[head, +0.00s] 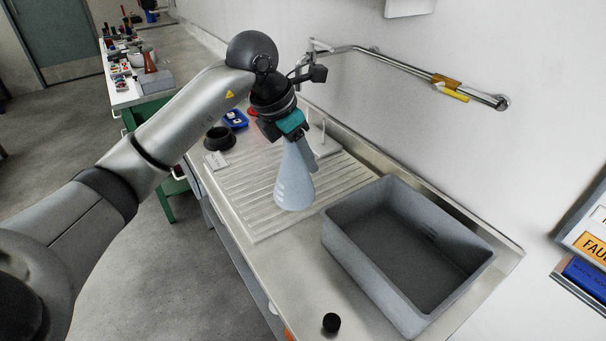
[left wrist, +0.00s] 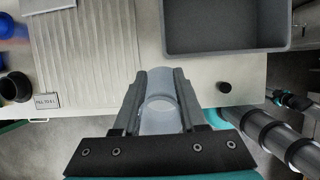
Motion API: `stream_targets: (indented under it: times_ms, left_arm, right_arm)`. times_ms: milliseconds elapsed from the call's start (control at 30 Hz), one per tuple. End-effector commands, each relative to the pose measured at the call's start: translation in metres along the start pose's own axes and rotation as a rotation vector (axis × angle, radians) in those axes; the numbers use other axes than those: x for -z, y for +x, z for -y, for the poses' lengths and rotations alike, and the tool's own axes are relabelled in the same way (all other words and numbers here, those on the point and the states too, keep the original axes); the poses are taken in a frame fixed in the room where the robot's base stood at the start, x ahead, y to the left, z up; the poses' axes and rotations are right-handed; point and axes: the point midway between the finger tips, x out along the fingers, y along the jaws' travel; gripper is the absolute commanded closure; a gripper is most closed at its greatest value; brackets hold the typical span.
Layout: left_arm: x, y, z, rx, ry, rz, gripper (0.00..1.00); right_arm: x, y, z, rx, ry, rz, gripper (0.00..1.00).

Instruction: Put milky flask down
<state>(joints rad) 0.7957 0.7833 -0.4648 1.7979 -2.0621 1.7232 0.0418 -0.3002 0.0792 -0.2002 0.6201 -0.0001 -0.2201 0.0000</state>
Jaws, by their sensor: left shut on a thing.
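My left gripper (head: 298,143) is shut on the neck of a milky, pale blue conical flask (head: 294,186). The flask hangs below the fingers, close to upright, with white marks on its side. In the head view its base shows over the ribbed drainboard (head: 251,219); I cannot tell whether it touches. In the left wrist view the flask (left wrist: 160,108) shows between the two dark fingers (left wrist: 158,118). The gripper hides the flask's upper part in the head view. My right gripper is not seen.
A deep grey basin (head: 336,237) stands right of the drainboard. A black stopper (head: 331,323) lies near the front edge. A dark round container (head: 219,138), a small label card (head: 216,160) and a blue tray (head: 235,118) are at the left. A wall rail (head: 400,68) runs behind.

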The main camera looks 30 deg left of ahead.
Motion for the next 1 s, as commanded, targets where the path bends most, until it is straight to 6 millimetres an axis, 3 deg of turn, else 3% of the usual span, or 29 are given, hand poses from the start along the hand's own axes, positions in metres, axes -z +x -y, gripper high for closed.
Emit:
stream_targets:
  times_ms: [200,467,1000]
  left_arm:
    - [-0.005,-0.013,0.0,-0.001,0.001,0.0,1.0]
    - [-0.004,-0.011,0.009,0.044,0.104,-0.002,1.0]
    - [0.015,-0.001,0.067,0.367,0.88,0.0,1.0]
  right_arm:
    - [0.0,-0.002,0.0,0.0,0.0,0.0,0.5]
    - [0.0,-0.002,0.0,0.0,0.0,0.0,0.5]
    - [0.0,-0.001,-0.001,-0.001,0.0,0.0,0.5]
